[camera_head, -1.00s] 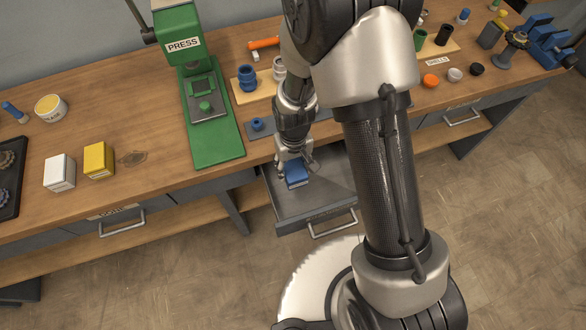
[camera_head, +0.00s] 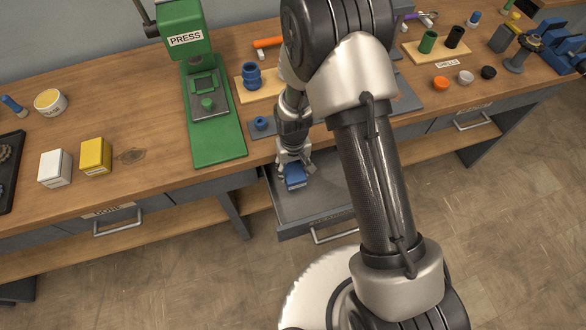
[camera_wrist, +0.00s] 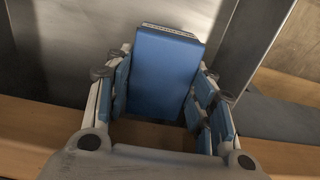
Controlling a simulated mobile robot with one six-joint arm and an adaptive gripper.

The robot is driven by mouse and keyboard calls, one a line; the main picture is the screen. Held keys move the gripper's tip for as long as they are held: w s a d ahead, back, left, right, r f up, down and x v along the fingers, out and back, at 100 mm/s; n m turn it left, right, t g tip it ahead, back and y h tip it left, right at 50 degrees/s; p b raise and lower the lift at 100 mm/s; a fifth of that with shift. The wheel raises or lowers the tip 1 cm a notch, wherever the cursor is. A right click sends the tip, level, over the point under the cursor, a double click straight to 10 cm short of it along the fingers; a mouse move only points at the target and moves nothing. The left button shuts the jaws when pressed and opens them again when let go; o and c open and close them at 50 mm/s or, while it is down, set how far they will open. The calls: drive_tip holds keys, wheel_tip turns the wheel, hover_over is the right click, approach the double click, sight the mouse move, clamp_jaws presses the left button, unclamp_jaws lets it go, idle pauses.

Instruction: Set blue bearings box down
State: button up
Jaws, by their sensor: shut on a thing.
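The blue bearings box (camera_head: 295,183) is between the fingers of my gripper (camera_head: 293,168), over the inside of an open grey drawer (camera_head: 315,205) below the bench edge. In the wrist view the blue box (camera_wrist: 165,70) fills the space between the blue finger pads, and a pale label strip shows along its far edge. My gripper (camera_wrist: 160,100) is shut on it. I cannot tell whether the underside of the box touches the drawer floor.
The green press (camera_head: 210,105) stands on the bench left of the drawer. White (camera_head: 55,168) and yellow (camera_head: 96,156) boxes sit farther left. A dark mat with a blue ring (camera_head: 261,123) lies behind the drawer. The visible drawer floor around the box looks clear.

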sight(293, 169)
drive_tip(key=shift+f+b, duration=0.55)
drive_tip(key=shift+f, duration=0.05)
drive_tip(key=o, duration=1.3)
drive_tip(key=shift+o, duration=0.2)
drive_tip(key=shift+r, duration=0.15)
wheel_tip(293, 169, up, 13)
drive_tip(key=p, duration=0.5)
